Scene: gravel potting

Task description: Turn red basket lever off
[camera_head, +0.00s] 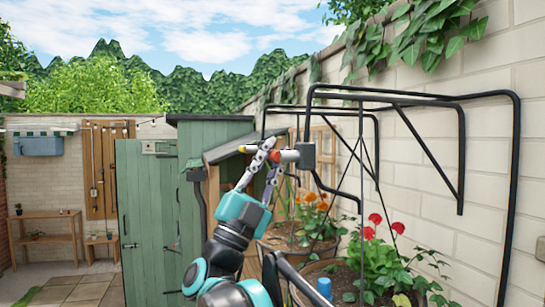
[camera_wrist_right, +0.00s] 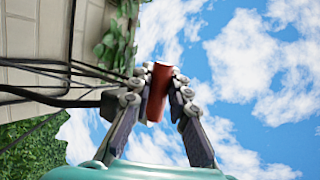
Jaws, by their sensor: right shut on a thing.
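My right gripper (camera_head: 268,163) is raised in front of the black metal frame, with its fingers shut on the red lever (camera_head: 275,156). The lever sticks out leftward, about level, from a dark grey block (camera_head: 306,156) on the frame. In the right wrist view the lever (camera_wrist_right: 158,92) shows as a red bar between the two fingers (camera_wrist_right: 158,88). The basket with red flowers (camera_head: 350,299) hangs at the lower right. My left gripper is not in view.
The black frame (camera_head: 410,97) spans the right side along a pale brick wall (camera_head: 495,160). A basket with orange flowers (camera_head: 310,205) hangs farther back. A green shed (camera_head: 148,220) stands behind on the left. A blue object (camera_head: 324,287) is by the red-flower basket.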

